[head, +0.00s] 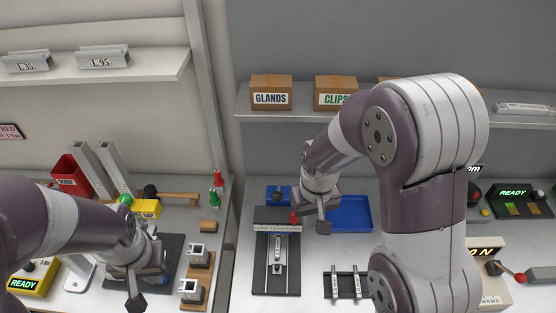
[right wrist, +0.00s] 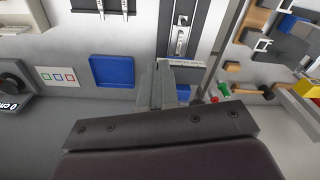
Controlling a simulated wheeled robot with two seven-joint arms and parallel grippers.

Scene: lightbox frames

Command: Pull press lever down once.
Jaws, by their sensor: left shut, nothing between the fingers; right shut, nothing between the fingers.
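A lever with a red knob (head: 520,278) sticks out at the lower right edge in the head view, beside a beige box with a lit display (head: 487,243). I cannot tell whether this is the press lever, as my right arm covers part of that area. My right gripper (head: 323,227) is shut and empty, above the bench between a dark rail fixture (head: 262,275) and a blue tray (head: 352,213). In the right wrist view its fingers (right wrist: 165,88) point toward the fixture. My left gripper (head: 136,301) is shut and empty, low over the left bench.
A small red handle (head: 294,219) stands by the fixture, close to my right gripper. Two slotted rails (head: 345,285) lie front centre. Metal blocks on wood (head: 198,256) and a red bin (head: 71,176) are on the left bench. Shelves with boxes (head: 271,92) run behind.

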